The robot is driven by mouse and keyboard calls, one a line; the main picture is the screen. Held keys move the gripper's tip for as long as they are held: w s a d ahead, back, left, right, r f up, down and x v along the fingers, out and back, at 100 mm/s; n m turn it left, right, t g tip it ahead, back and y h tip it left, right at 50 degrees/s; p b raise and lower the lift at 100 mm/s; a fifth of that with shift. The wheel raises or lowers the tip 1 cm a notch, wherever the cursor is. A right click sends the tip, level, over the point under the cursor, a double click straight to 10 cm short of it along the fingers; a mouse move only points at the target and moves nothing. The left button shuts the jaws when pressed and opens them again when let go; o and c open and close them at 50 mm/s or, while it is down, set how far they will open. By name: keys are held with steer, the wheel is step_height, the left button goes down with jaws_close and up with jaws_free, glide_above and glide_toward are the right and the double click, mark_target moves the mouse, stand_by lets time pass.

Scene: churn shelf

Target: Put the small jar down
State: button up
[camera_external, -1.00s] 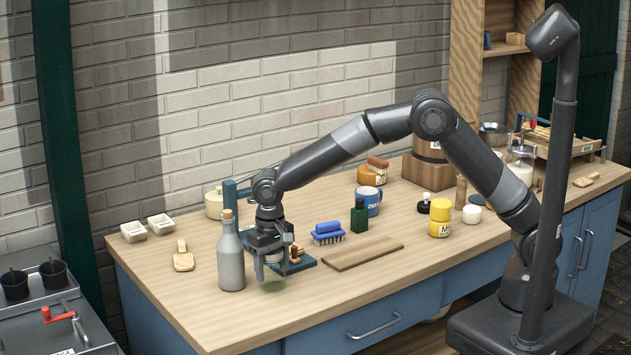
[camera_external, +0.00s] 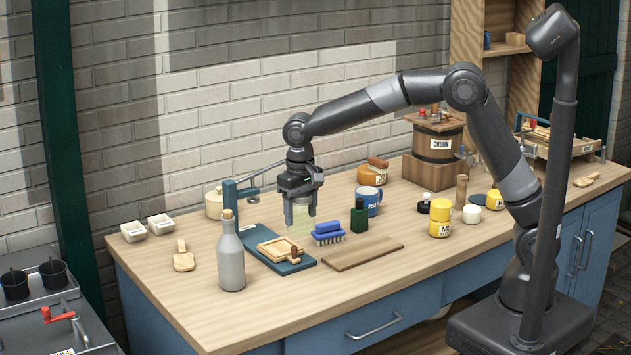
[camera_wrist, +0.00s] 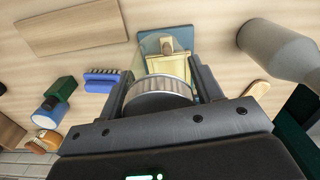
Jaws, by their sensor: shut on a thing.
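My gripper (camera_external: 300,211) points down and is shut on the small jar (camera_external: 301,222). The jar is clear, pale greenish glass, faint in the external view. Its ribbed metal lid (camera_wrist: 162,86) shows between the fingers in the wrist view.
A grey corked bottle (camera_external: 231,262) stands left of the blue board, which carries a wooden frame (camera_external: 270,249).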

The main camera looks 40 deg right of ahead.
steer(key=s+a+r+n, duration=0.1)
steer(key=s+a+r, duration=0.15)
steer(key=a, duration=0.65)
steer(key=s+a+r, duration=0.1)
steer(key=a+r, duration=0.2)
steer(key=a, duration=0.7)
steer(key=s+a+f, duration=0.3)
steer(key=a, duration=0.3)
steer(key=s+a+f, duration=0.3)
steer(key=a+f, duration=0.1)
steer(key=a, duration=0.2)
steer(key=shift+n, duration=0.3)
steer(key=shift+f, duration=4.55)
steer(key=o, duration=1.1)
steer(key=shift+f, duration=0.15)
